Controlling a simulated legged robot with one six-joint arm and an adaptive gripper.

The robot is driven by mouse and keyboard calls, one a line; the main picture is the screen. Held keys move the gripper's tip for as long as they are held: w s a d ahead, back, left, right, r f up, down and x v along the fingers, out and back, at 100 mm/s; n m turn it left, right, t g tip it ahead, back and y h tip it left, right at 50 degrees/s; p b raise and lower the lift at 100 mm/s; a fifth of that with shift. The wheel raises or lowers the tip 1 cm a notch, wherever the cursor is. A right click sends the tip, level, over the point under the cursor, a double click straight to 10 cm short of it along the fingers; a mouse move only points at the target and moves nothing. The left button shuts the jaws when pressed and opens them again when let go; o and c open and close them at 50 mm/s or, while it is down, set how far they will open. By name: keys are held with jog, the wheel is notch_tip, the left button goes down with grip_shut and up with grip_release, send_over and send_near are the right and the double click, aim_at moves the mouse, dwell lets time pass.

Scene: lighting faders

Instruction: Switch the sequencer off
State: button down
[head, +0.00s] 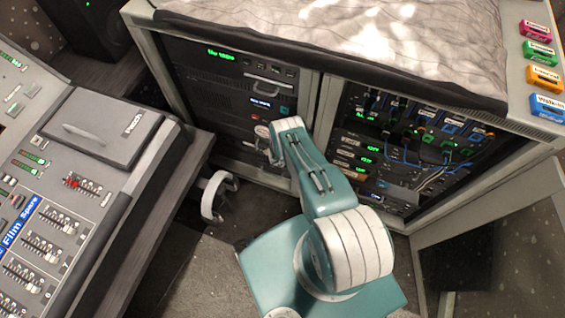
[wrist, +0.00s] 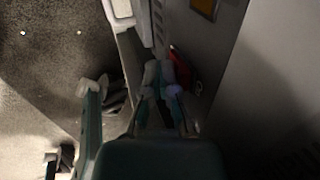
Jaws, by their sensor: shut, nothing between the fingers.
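The left equipment rack (head: 193,75) stands open-fronted in the head view, with dark units and small green displays. I cannot read which unit is the sequencer. My gripper (head: 263,140) is at the lower right of this rack's front, partly hidden by my forearm. In the wrist view my gripper (wrist: 160,78) is shut and empty, its fingertips close to a grey panel. A red part (wrist: 181,70), possibly a switch or its cover, shows just right of the fingertips and is partly hidden by them. I cannot tell whether they touch it.
A second rack (head: 385,135) with blue cables stands to the right. A lighting desk (head: 60,190) with faders fills the left. Coloured labelled blocks (head: 540,54) sit on the rack's right top edge. A white curved object (head: 212,197) is below the rack.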

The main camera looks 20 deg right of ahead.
jog(key=shift+r, duration=0.15)
jog(key=shift+r, duration=0.7)
